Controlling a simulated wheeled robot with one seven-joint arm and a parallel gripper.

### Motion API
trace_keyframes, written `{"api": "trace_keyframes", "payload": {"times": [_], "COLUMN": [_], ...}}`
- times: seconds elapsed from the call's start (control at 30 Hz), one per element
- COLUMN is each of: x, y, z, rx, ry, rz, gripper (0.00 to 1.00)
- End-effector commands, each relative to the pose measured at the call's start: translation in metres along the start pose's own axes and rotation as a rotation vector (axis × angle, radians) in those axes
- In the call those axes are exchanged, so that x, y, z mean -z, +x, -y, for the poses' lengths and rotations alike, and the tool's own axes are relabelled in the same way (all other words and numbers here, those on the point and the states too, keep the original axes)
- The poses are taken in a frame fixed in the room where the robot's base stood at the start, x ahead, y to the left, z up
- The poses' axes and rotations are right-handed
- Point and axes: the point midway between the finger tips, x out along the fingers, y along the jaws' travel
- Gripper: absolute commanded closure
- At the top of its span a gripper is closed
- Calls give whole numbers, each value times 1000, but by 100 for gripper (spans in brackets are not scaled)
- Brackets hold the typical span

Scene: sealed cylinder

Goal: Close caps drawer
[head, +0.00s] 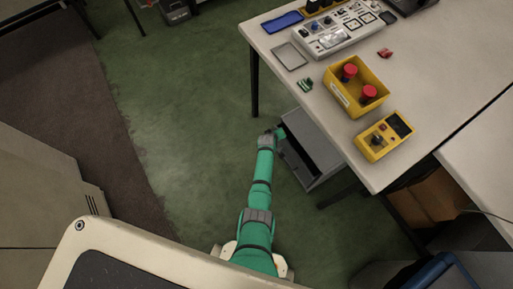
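A grey drawer unit (321,143) stands on the green floor under the left edge of the table. Its left side shows a dark opening with grey edges, which looks like the drawer pulled out some way; how far I cannot tell. No caps can be made out inside. My green arm reaches up from the bottom of the head view. My gripper (281,133) is at the upper left of the dark opening, close to the drawer's edge. I cannot tell whether it touches. Its fingers are too small to read.
The table (400,75) overhangs the drawer unit, with a dark leg (254,83) to its upper left. Green floor left of my arm is free.

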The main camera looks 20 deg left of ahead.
Motion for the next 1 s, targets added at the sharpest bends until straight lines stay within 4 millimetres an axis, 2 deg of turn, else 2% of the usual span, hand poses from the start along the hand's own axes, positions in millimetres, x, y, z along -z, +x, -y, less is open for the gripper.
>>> {"api": "trace_keyframes", "payload": {"times": [0.2,0.7,0.87,1.0], "x": [2,3,3,6], "y": [7,8,4,-4], "z": [-11,-11,-2,16], "rx": [3,4,4,4], "ry": [-4,-6,-7,-8], "rz": [-2,-2,-2,-3], "gripper": [100,100,100,100]}}
